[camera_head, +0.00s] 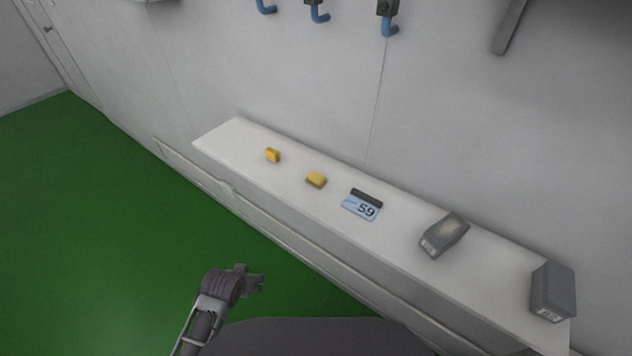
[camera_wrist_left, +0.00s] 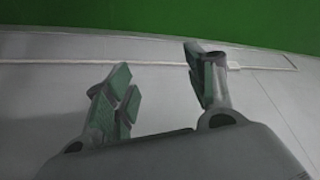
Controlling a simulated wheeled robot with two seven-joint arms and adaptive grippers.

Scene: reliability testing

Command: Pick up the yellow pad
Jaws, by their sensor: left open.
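Two small yellow pieces lie on the white ledge in the head view. One is a flat pale-yellow block with a darker underside (camera_head: 316,180). The other is a smaller, deeper yellow block (camera_head: 272,155) to its left. I cannot tell for certain which one is the yellow pad. My left gripper (camera_head: 257,280) is low in the head view, in front of the ledge and apart from both blocks. In the left wrist view its two fingers (camera_wrist_left: 158,82) are spread with nothing between them. No yellow piece shows in that view. My right gripper is out of view.
The white ledge (camera_head: 225,143) runs along a pale wall. On it, right of the yellow pieces, are a blue card marked 59 (camera_head: 360,207), a grey device (camera_head: 444,236) and a grey box (camera_head: 553,290). Blue hooks (camera_head: 389,24) hang above. The green floor (camera_head: 100,230) is clear.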

